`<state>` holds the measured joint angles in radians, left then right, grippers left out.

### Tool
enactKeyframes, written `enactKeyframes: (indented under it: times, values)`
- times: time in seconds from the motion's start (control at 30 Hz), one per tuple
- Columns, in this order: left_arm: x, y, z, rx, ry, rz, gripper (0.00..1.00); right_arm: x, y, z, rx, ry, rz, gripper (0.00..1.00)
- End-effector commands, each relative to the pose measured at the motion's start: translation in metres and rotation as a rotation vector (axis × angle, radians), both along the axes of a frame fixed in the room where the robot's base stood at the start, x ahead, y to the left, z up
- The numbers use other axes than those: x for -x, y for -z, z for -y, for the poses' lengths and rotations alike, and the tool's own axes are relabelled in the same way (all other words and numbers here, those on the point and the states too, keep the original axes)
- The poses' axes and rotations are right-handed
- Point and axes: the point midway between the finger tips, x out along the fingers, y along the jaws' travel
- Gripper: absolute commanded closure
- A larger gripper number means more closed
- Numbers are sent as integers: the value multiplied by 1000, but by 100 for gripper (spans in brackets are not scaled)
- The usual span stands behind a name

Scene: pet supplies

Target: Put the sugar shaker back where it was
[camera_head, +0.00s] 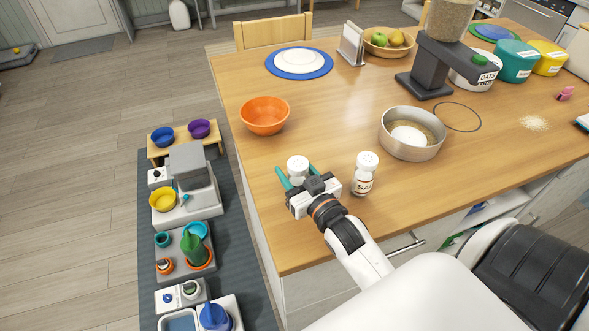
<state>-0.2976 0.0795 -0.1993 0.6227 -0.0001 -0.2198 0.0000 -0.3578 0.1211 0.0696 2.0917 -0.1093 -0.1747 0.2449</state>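A white-capped shaker (298,165) stands on the wooden table near its left front edge. Its label and lower part are hidden by my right gripper (305,176). The teal fingers of my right gripper are spread apart, with the shaker between or just beyond them; I cannot tell whether they touch it. A second white-capped shaker (365,174), labelled with letters starting "SA", stands upright to the right of the gripper. My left gripper is not in view.
A metal pan (411,139) with pale contents stands right of the shakers, beside a dark ring outline (458,117). An orange bowl (265,115) is behind the gripper. A dark stand (430,75) is farther back. A pale powder pile (535,123) lies at right.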

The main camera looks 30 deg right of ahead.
Motion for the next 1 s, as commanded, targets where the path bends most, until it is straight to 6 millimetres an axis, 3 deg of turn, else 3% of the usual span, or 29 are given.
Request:
enactKeyframes:
  times: [0.1, 0.47, 1.0]
  values:
    - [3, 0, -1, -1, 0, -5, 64, 0, 0, 0, 0, 0, 0, 34]
    - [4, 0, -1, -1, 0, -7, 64, 4, -2, 0, 0, 0, -2, 34]
    - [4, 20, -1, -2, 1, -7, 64, 100, -1, -4, -1, 1, -4, 34]
